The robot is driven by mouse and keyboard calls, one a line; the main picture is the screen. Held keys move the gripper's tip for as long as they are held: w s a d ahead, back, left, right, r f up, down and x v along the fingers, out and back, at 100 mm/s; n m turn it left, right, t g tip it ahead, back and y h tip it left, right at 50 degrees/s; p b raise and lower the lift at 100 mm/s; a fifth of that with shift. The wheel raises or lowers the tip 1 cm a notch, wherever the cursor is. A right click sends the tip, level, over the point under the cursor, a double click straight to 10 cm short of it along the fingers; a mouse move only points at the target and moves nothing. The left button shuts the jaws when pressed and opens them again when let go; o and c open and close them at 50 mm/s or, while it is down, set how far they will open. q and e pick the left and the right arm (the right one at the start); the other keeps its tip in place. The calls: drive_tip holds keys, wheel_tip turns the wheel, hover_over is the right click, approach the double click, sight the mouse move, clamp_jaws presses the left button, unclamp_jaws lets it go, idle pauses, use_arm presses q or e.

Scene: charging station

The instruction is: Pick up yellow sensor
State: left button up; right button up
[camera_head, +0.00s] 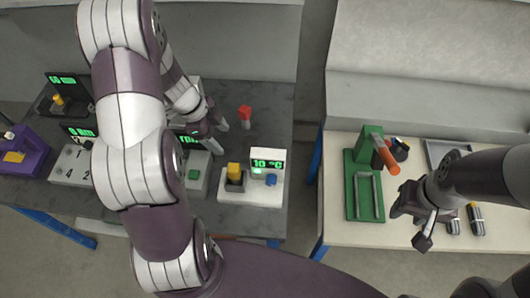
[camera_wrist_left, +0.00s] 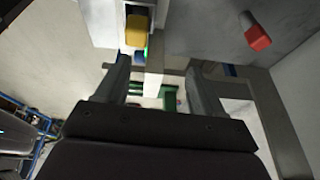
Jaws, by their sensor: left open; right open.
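The yellow sensor (camera_head: 234,171) stands upright in a dark holder on the white station (camera_head: 250,192) with a green-lit display, at the right front of the dark table. In the left wrist view the yellow sensor (camera_wrist_left: 137,31) shows near the top, ahead of my fingers. My left gripper (camera_head: 220,138) is open and empty, behind the sensor and apart from it; its two fingers (camera_wrist_left: 155,72) also show in the wrist view. My right gripper (camera_head: 409,228) is open and empty over the light table at right.
A red piece (camera_head: 245,113) stands on the dark table (camera_head: 268,137) behind my left gripper. Other devices crowd the left, including a purple one (camera_head: 25,150). A green stand (camera_head: 363,170) with an orange-handled tool is on the light table (camera_head: 345,232). A gap separates the tables.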

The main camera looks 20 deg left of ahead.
sight(231, 167)
use_arm(q)
drive_tip(key=d+f, duration=0.1)
drive_tip(key=f, duration=0.1)
drive_tip(key=s+d+f, duration=0.1)
drive_tip(key=f, duration=0.1)
drive_tip(key=s+d+f+b, duration=0.1)
drive_tip(key=f, duration=0.5)
drive_tip(key=s+d+f+b, duration=0.1)
drive_tip(key=shift+f, duration=0.15)
drive_tip(key=shift+w+d, duration=0.15)
drive_tip(key=shift+w, duration=0.1)
drive_tip(key=c, duration=0.9)
drive_tip(key=shift+c, duration=1.2)
use_arm(e)
drive_tip(key=shift+s+a+f, duration=0.25)
drive_tip(key=shift+s+f, duration=0.1)
drive_tip(key=shift+s, duration=0.15)
drive_tip(key=shift+s+a+f, duration=0.25)
drive_tip(key=shift+s+f, duration=0.05)
drive_tip(key=shift+s, duration=0.15)
